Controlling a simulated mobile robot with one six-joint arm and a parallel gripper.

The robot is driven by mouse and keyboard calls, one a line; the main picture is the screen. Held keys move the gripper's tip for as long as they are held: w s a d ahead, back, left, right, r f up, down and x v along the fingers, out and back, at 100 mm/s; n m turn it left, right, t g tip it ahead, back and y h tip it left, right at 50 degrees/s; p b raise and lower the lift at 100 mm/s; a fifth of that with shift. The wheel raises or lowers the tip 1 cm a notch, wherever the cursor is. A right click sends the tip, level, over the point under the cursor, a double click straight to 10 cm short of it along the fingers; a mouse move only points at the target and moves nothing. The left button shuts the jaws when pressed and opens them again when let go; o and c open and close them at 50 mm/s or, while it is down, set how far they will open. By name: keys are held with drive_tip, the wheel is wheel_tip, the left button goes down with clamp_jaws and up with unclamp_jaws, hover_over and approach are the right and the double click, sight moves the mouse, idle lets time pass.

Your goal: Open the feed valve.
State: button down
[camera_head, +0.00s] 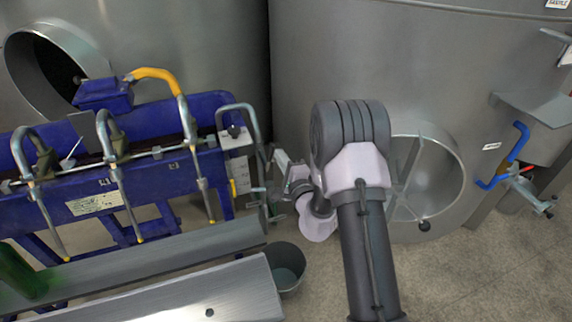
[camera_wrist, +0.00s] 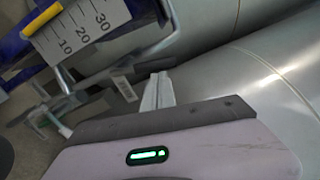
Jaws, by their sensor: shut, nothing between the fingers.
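Metal valve-like fittings (camera_head: 263,190) with small crossbars sit low on the pipework at the right end of the blue filling machine; I take these for the feed valve, but its label and lever position cannot be made out. In the wrist view similar metal fittings (camera_wrist: 45,115) show at left. My gripper (camera_head: 281,160) is just right of the fittings in the head view, with an apparent small gap. In the wrist view the gripper's pale fingers (camera_wrist: 158,88) are together, with nothing between them. My arm hides part of the area behind it.
The blue filler (camera_head: 160,180) with bent spouts stands left, a bucket (camera_head: 287,265) below. A numbered scale (camera_wrist: 80,25) is close by in the wrist view. A large steel tank (camera_head: 300,60) stands behind my arm; a blue handle (camera_head: 513,145) is far right. Floor is clear at lower right.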

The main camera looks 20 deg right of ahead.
drive_tip(key=shift+w+a+r, duration=0.1)
drive_tip(key=shift+a+r, duration=0.15)
drive_tip(key=shift+a, duration=0.5)
idle(0.3)
drive_tip(key=s+d, duration=0.4)
drive_tip(key=s, duration=0.6)
drive_tip(key=shift+s+d, duration=0.3)
drive_tip(key=shift+s, duration=0.1)
drive_tip(key=shift+r, duration=0.1)
